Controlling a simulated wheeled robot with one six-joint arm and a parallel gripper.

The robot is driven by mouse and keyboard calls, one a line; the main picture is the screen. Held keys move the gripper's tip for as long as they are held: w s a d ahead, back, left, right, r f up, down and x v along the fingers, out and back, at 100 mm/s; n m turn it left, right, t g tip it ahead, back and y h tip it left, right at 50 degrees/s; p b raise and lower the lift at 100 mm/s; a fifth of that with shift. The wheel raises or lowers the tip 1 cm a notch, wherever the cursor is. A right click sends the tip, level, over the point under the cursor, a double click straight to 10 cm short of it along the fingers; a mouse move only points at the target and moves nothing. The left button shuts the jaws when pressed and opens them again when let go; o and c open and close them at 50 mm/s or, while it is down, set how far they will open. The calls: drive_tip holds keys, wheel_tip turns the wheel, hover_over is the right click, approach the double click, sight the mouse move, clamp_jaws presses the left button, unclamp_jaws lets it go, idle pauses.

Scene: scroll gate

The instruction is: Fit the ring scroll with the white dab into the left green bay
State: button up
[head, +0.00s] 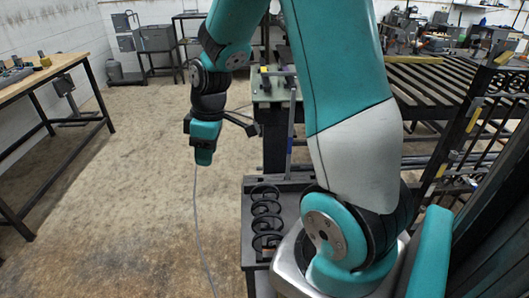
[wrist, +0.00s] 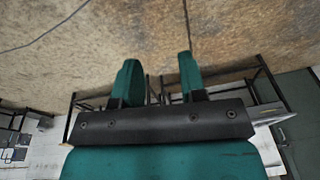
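Several dark ring scrolls (head: 256,226) lie in a row on a small black stand (head: 247,256) beside my arm's base in the head view. No white dab can be made out on any of them at this size. My gripper (head: 204,160) hangs over the bare floor, up and left of the stand, well apart from the rings. In the wrist view my gripper (wrist: 158,66) has its two green fingers spread with nothing between them. A left green bay cannot be clearly identified; my arm hides part of the area behind it.
A green-topped table (head: 267,95) with a blue-grey upright post (head: 290,125) stands behind the rings. A dark barred gate (head: 470,125) with yellowish fittings stands at the right. A wooden workbench (head: 50,70) is at the left. The floor (head: 130,190) between is clear.

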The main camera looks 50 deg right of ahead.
drive_tip(key=d+f+h, duration=0.1)
drive_tip(key=d+f, duration=0.6)
drive_tip(key=d, duration=0.5)
drive_tip(key=g, duration=0.1)
approach(265, 184)
drive_tip(key=shift+n+h, duration=0.3)
drive_tip(key=shift+n, duration=0.1)
drive_tip(key=f+b, duration=0.2)
drive_tip(key=f, duration=0.1)
drive_tip(key=f+b, duration=0.6)
drive_tip(key=f, duration=0.1)
drive_tip(key=shift+w+a, duration=0.1)
drive_tip(key=shift+a, duration=0.15)
drive_tip(key=shift+r, duration=0.1)
clamp_jaws()
drive_tip(key=shift+r, duration=0.1)
drive_tip(key=shift+r+p, duration=1.2)
drive_tip(key=shift+r, duration=0.25)
